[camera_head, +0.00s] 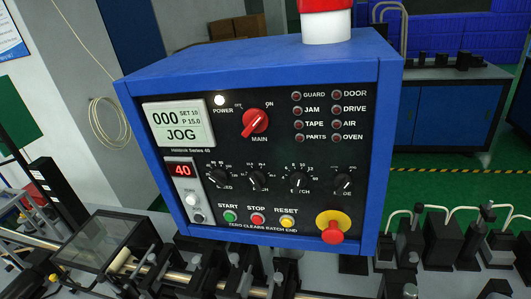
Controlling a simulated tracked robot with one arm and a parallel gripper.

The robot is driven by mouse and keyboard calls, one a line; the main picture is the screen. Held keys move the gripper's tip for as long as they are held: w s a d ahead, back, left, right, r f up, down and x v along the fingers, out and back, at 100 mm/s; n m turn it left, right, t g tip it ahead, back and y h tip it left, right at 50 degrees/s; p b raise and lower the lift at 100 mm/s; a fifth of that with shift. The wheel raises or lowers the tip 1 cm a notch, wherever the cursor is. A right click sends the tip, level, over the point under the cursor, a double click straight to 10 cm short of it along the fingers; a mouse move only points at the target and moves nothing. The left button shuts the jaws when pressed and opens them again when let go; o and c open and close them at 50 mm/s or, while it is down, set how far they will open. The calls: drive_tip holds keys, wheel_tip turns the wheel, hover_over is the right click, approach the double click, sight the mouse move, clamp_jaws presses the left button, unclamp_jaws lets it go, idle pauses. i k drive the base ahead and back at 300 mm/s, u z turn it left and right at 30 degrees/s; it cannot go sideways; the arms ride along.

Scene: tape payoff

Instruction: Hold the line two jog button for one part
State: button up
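A blue control box (260,68) with a black front panel faces me in the middle of the view. Its pale screen (178,126) reads "000", "SET 10", "P 15.0" and "JOG". Below it is a grey strip with a red "40" display (182,171), a small white button (191,200) and a dark round fitting (198,218). The lettering there is too small to read. Green START (229,216), red STOP (257,220) and yellow RESET (287,222) buttons sit along the bottom. No button is clearly marked as line two jog. My gripper does not show.
A red main switch (255,123), several dark knobs and a red emergency stop on yellow (332,229) share the panel. A red-and-white beacon (326,22) stands on top. Dark machine parts and a metal rail crowd below. The space before the panel looks clear.

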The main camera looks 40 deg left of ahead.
sight(198, 218)
drive_tip(key=u, duration=1.2)
